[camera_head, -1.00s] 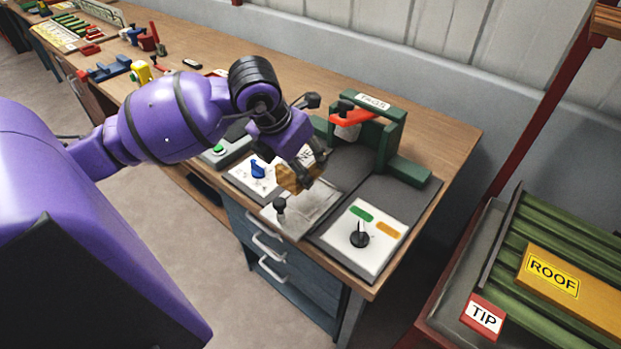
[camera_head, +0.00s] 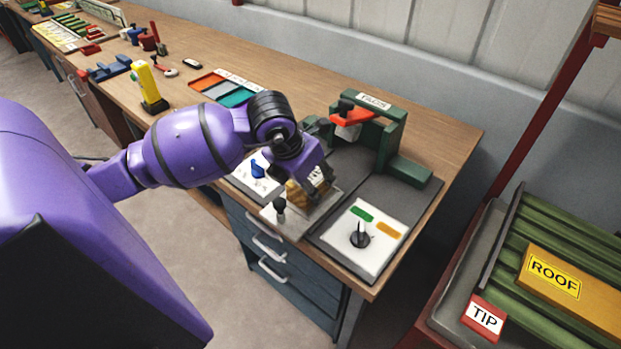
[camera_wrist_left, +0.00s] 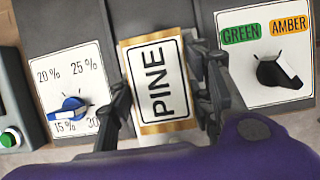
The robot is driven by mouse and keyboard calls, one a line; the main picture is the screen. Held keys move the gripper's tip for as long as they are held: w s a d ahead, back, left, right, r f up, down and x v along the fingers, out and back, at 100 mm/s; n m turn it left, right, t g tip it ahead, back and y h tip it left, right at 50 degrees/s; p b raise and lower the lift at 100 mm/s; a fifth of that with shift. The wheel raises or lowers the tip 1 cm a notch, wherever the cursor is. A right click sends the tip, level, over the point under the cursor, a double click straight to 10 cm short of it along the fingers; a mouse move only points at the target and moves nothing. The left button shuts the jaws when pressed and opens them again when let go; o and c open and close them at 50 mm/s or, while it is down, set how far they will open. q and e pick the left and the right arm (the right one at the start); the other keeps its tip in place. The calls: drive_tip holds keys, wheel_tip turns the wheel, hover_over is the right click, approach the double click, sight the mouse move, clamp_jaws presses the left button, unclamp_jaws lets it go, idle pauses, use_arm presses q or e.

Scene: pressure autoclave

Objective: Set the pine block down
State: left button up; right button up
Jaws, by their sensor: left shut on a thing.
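The pine block (camera_wrist_left: 158,82) has a white label reading PINE with a wooden edge around it. In the left wrist view it lies between the two fingers of my left gripper (camera_wrist_left: 165,100), which is shut on it. In the head view the block (camera_head: 296,193) is mostly hidden behind my left gripper (camera_head: 318,190), over the pale metal plate (camera_head: 301,216) on the bench. I cannot tell whether the block touches the plate. My right gripper is not in view.
A white panel with a black knob and GREEN and AMBER labels (camera_head: 359,241) is to the right. A panel with a blue knob (camera_head: 258,168) is to the left. A green frame labelled TAGS (camera_head: 388,140) stands behind. A small black-knobbed lever (camera_head: 279,206) is in front.

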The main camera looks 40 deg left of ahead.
use_arm(q)
drive_tip(key=shift+f, duration=0.35)
drive_tip(key=o, duration=1.4)
drive_tip(key=shift+r, duration=0.1)
drive_tip(key=shift+r, duration=0.3)
drive_tip(key=p+v, duration=0.1)
drive_tip(key=v, duration=1.1)
drive_tip(key=shift+r, duration=0.25)
